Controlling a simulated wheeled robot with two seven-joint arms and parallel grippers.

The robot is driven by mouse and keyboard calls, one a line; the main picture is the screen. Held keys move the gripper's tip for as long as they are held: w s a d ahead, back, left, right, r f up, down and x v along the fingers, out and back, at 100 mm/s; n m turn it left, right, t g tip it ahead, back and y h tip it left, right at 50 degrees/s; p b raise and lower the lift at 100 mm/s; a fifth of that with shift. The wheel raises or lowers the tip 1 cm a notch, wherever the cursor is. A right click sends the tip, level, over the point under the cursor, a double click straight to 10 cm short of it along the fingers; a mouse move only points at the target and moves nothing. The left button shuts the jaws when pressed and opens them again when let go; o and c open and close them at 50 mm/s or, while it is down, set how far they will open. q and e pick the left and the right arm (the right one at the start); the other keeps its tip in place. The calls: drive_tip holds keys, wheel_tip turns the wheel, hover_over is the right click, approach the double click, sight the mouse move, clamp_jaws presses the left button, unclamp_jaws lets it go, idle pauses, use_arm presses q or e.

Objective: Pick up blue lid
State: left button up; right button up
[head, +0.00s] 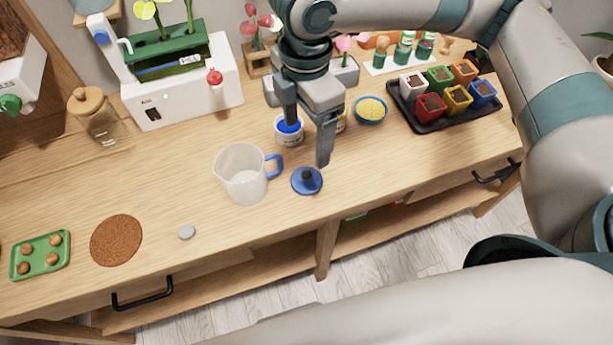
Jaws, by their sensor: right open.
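The blue lid (307,181) lies on the wooden table near the front edge, with a dark knob on top. My right gripper (308,142) comes down from above, behind the lid. Its fingers are apart, and one fingertip ends just behind and to the right of the lid. A small white pot with blue contents (288,137) is partly hidden behind the left finger. I cannot tell whether the fingers touch it. No left gripper shows.
A clear jug (243,173) with a blue handle stands left of the lid. A blue bowl of yellow grains (370,110) and a black tray (459,118) of coloured pots are to the right. The white planter unit (184,88) stands behind.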

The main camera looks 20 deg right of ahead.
drive_tip(key=p, duration=0.1)
hover_over(306, 173)
wheel_tip(306, 173, down, 9)
drive_tip(key=shift+r, duration=0.1)
use_arm(q)
drive_tip(key=s+a+g, duration=0.1)
drive_tip(key=s+a, duration=0.1)
drive_tip(key=s, duration=0.4)
drive_tip(key=shift+f+g, duration=0.15)
drive_tip(key=shift+g, duration=0.15)
drive_tip(key=shift+w, duration=0.3)
use_arm(e)
drive_tip(key=shift+f, duration=0.3)
wheel_tip(306, 173, down, 4)
drive_tip(key=shift+s+r+p, duration=0.1)
drive_tip(key=shift+r+p, duration=0.1)
drive_tip(key=shift+p, duration=0.55)
drive_tip(key=shift+f, duration=0.55)
use_arm(q)
drive_tip(key=shift+s+a+r+y, duration=0.15)
drive_tip(key=shift+s+a+r, duration=0.15)
drive_tip(key=shift+s, duration=0.1)
drive_tip(key=shift+s+a+r+y, duration=0.15)
drive_tip(key=shift+s+r, duration=0.15)
drive_tip(key=shift+s, duration=0.1)
